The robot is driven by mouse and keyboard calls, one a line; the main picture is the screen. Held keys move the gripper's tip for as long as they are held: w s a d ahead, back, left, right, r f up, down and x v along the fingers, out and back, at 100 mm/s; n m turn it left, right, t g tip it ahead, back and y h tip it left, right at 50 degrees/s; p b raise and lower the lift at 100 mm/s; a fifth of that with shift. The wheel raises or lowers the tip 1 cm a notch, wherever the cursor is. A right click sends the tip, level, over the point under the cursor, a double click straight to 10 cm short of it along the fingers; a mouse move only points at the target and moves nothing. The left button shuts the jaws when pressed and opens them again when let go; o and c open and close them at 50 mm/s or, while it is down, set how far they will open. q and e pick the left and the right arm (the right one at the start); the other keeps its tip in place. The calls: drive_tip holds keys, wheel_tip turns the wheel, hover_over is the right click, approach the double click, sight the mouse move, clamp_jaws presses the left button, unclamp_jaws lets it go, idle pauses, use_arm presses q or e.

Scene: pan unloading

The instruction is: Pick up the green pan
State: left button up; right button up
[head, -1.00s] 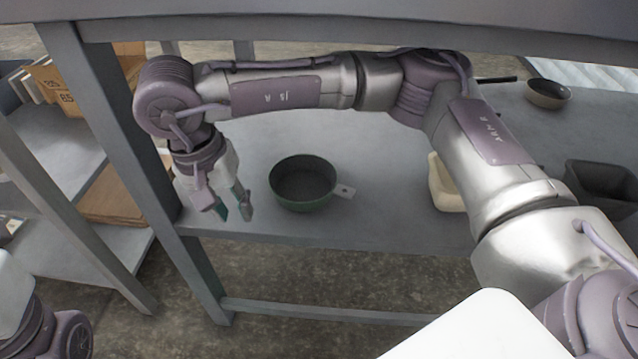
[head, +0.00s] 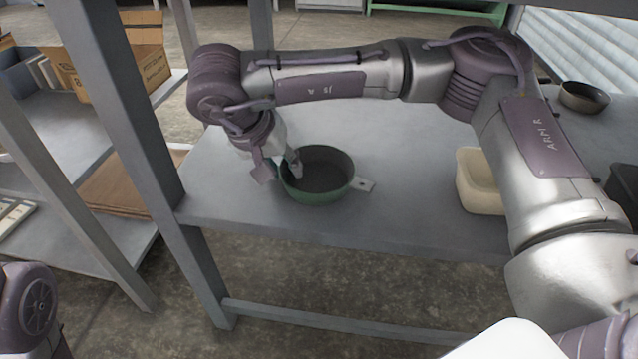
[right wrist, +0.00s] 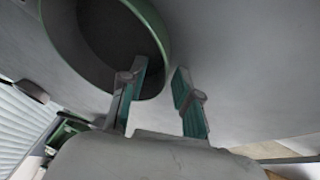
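The green pan (head: 318,190) stands upright on the grey shelf, dark inside, its short pale handle (head: 364,184) pointing right. My right gripper (head: 278,172) is at the pan's left rim, fingers pointing down. In the right wrist view the gripper (right wrist: 160,82) is open, its two fingers apart. The left finger there overlaps the inside of the pan (right wrist: 95,45); the right finger is outside the rim. I cannot tell whether either finger touches the wall. My left gripper is not in view.
A cream container (head: 478,192) stands on the shelf (head: 400,226) to the right of the pan, under my right arm. A small dark bowl (head: 584,98) is at the back right. A grey post (head: 125,120) rises left of the pan. A cardboard box (head: 150,65) is beyond it.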

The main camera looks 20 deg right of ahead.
clamp_jaws()
drive_tip(key=shift+r, duration=0.15)
idle(0.4)
